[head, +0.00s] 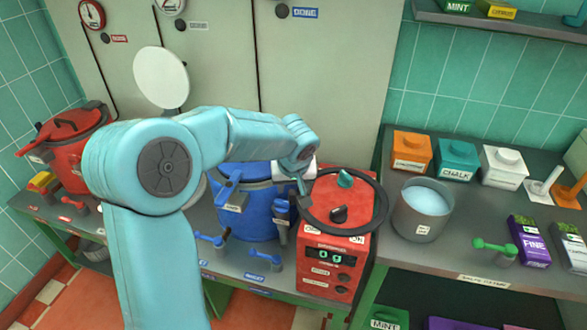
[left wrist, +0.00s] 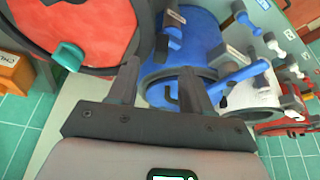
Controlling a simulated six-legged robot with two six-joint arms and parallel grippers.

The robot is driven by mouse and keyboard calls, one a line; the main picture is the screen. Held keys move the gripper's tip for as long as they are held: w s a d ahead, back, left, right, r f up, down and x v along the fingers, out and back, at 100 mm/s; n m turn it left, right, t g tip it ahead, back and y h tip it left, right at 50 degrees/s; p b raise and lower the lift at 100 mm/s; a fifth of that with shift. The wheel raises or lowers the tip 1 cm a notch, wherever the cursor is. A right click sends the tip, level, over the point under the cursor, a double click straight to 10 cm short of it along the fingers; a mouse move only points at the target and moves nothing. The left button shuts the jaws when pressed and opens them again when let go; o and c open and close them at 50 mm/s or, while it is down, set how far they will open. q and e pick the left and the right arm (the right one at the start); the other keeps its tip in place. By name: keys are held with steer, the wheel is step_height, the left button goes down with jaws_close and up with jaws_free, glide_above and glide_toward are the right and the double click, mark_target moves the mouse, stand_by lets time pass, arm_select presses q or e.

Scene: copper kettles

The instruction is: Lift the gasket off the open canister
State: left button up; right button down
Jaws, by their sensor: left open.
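A large black ring (head: 383,208), which looks like a gasket, lies around the top of the red machine (head: 330,262). In the left wrist view the black ring (left wrist: 157,25) borders a red surface with a teal knob. The blue canister (head: 262,215) stands left of the machine, partly behind my arm. In the left wrist view a dark rim (left wrist: 208,76) edges the blue canister (left wrist: 190,35); I cannot tell whether it is a separate gasket. My left gripper (head: 303,190) is open, near the ring's left edge; its fingers (left wrist: 160,74) hold nothing visible. My right gripper is not in view.
A grey pot (head: 418,220) with pale blue contents stands right of the machine. A red kettle (head: 70,150) is at the far left. Several boxes, including an orange box (head: 411,150), line the back right. The grey counter (head: 435,262) has some bare room in front.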

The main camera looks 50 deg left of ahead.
arm_select(q)
steer(key=v, duration=1.1)
steer(key=shift+r, duration=0.35)
steer(key=shift+s+d+f, duration=0.1)
steer(key=shift+s, duration=0.1)
